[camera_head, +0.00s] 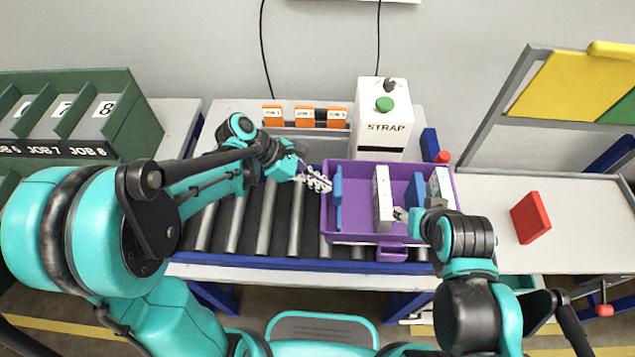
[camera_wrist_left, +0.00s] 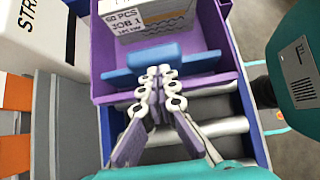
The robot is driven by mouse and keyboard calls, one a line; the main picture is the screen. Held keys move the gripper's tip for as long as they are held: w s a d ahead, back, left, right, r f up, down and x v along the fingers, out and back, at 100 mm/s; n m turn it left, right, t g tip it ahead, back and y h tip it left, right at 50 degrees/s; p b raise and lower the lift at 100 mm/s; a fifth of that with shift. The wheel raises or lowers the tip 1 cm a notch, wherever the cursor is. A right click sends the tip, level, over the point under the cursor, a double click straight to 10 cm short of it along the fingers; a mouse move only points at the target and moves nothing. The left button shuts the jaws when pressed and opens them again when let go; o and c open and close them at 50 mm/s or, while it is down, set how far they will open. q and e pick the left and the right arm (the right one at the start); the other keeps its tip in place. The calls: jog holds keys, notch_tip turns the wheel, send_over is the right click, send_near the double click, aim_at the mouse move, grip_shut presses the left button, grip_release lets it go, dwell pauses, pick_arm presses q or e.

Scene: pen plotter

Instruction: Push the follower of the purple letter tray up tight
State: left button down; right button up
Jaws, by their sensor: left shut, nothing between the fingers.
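The purple letter tray (camera_head: 350,238) lies on the roller conveyor; it also shows in the left wrist view (camera_wrist_left: 101,55). Its blue follower (camera_head: 338,202) stands at the tray's left end, apart from a white pack (camera_head: 382,190) further right. In the left wrist view the follower (camera_wrist_left: 190,66) spans the tray in front of the pack marked JOB 1 (camera_wrist_left: 140,22). My left gripper (camera_head: 321,184) is shut and empty, its tips at the follower's outer side; I cannot tell whether they touch. My right gripper (camera_head: 407,214) is beside the pack, its fingers partly hidden.
Another blue plate (camera_head: 416,188) and a white pack (camera_head: 437,180) stand in the tray's right part. A white STRAP machine (camera_head: 383,135) stands just behind the tray. A red block (camera_head: 530,217) lies on the right table. Rollers (camera_head: 268,215) left of the tray are clear.

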pick_arm(q)
jog(key=d, duration=0.9)
jog(key=shift+w+d, duration=0.2)
jog(key=shift+d, duration=0.2)
